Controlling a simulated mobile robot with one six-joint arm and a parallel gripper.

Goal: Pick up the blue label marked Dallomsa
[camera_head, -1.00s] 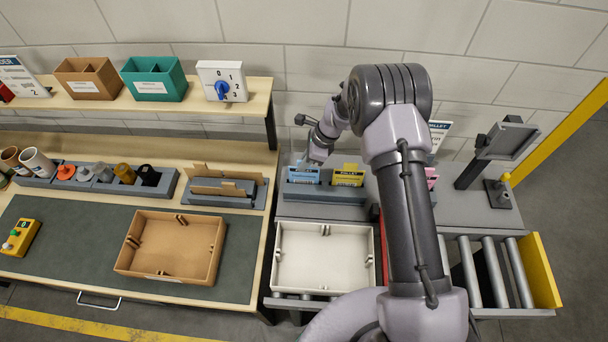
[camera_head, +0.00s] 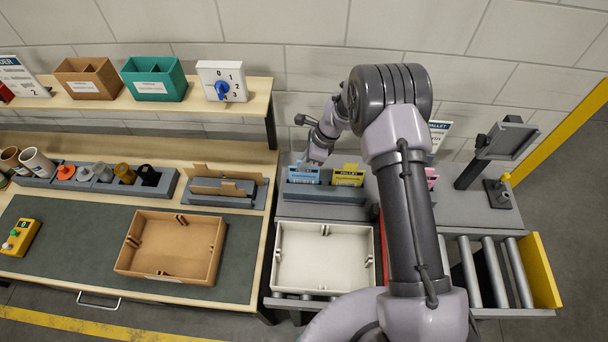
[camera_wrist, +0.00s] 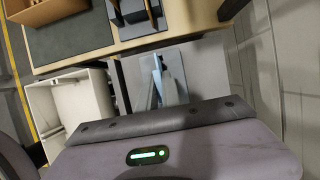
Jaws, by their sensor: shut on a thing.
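The blue label (camera_head: 304,175) stands upright in a grey rack (camera_head: 325,195) on the grey table, left of a yellow label (camera_head: 348,176). A pink label (camera_head: 432,178) shows partly behind my arm. The print on the labels is too small to read in full. My gripper (camera_head: 304,161) is at the top edge of the blue label, shut on it. In the wrist view the light blue label (camera_wrist: 170,86) shows edge-on at the grey finger of my gripper (camera_wrist: 157,80). The label's lower part is in or close to the rack; I cannot tell if it is raised.
A white tray (camera_head: 281,285) lies in front of the rack. A brown tray (camera_head: 130,268) lies on the workbench to the left. A shelf (camera_head: 262,88) with boxes and a dial is at the back left. A screen on a stand (camera_head: 508,140) and rollers (camera_head: 492,272) are at the right.

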